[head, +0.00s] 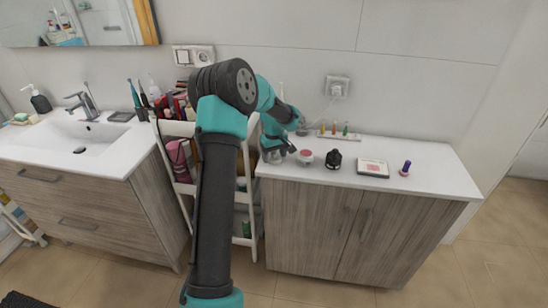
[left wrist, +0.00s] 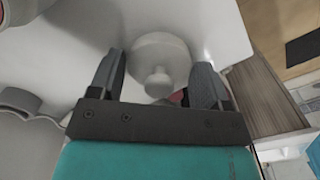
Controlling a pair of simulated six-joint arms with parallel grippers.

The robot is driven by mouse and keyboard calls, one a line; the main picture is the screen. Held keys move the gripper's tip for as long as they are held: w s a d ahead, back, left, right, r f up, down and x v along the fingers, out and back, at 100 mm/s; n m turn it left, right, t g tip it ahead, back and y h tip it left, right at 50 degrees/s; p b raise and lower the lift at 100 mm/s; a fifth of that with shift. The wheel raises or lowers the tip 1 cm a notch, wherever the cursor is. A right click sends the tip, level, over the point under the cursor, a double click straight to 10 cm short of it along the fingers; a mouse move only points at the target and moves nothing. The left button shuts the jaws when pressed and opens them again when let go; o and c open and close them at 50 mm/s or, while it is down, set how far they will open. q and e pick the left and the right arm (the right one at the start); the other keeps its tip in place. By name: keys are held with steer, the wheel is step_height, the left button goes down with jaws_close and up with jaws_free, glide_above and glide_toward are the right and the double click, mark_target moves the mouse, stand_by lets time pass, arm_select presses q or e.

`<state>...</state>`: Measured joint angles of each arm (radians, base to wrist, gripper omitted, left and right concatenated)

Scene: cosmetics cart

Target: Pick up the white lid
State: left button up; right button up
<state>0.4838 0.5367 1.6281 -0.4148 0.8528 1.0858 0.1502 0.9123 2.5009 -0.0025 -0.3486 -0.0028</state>
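The white lid (left wrist: 160,55) is round with a small knob (left wrist: 157,82) facing the camera. It lies on the white counter in the left wrist view. My left gripper (left wrist: 158,70) is open, with one finger on each side of the lid and space between the fingers and it. In the head view the left gripper (head: 277,151) is low over the left end of the counter, and it hides most of what lies beneath it. My right gripper is in neither view.
A jar with pink contents (head: 305,157), a dark round bottle (head: 333,159), a palette (head: 373,168) and a purple lipstick (head: 405,168) stand on the counter (head: 430,175) to the right. A white cart (head: 183,188) stands to the left.

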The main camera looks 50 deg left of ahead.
arm_select(q)
steer(key=c, duration=0.5)
steer(key=shift+r, duration=0.15)
steer(key=shift+r, duration=1.35)
steer(key=s+d, duration=0.3)
steer(key=d, duration=0.1)
steer(key=s+d+r, duration=0.1)
steer(key=s+d, duration=0.3)
steer(key=s+d+r, duration=0.1)
steer(key=s+d, duration=0.2)
steer(key=d, duration=0.1)
steer(key=shift+s, duration=0.3)
